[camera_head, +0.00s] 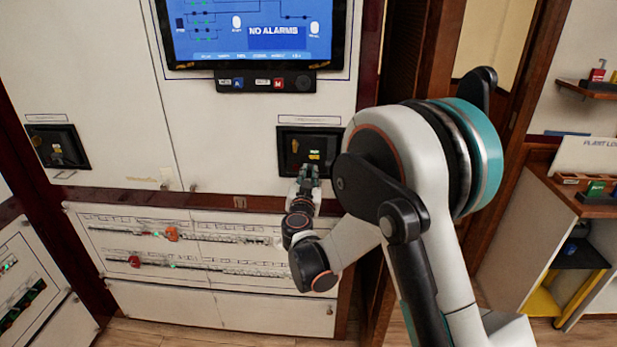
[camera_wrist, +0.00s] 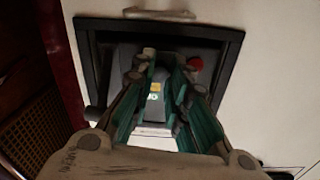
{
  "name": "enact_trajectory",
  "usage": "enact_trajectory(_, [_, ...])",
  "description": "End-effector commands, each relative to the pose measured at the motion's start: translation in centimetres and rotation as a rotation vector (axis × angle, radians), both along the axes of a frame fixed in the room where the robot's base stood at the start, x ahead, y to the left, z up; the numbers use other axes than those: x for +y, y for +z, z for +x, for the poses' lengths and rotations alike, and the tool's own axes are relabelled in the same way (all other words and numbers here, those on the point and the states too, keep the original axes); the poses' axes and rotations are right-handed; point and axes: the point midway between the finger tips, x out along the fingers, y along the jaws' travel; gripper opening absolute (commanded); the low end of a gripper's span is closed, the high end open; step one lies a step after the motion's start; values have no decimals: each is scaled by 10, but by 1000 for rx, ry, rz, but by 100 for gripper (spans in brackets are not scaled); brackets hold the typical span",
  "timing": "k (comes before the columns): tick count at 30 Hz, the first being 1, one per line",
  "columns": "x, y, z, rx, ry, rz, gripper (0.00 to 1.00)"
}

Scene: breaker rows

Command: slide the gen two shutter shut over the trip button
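My gripper (camera_head: 308,172) reaches into the lower part of a black-framed recess (camera_head: 282,134) in the white cabinet, under the screen. In the wrist view, my gripper (camera_wrist: 160,80) has its two teal-padded fingers apart inside the recess frame (camera_wrist: 232,50), with a gap between the tips. A small yellow and green marking (camera_wrist: 154,90) shows in that gap; a yellow-green label (camera_head: 314,155) also shows above my gripper in the head view. A red round part (camera_wrist: 196,63) sits beside the right finger. I cannot make out the shutter or its position, nor whether my fingers touch anything.
A second black recess (camera_head: 57,148) is at the left of the cabinet. A screen (camera_head: 250,30) reading "NO ALARMS" hangs above. Breaker rows (camera_head: 180,245) with red and orange parts lie below. A pale handle (camera_wrist: 160,15) shows by the recess frame. Wooden shelving (camera_head: 560,220) stands right.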

Motion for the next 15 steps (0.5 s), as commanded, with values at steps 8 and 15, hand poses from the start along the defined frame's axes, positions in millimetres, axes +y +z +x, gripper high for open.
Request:
enact_trajectory(8, [10, 0, 0, 0, 2, 0, 0])
enact_trajectory(15, [47, 0, 2, 0, 2, 0, 0])
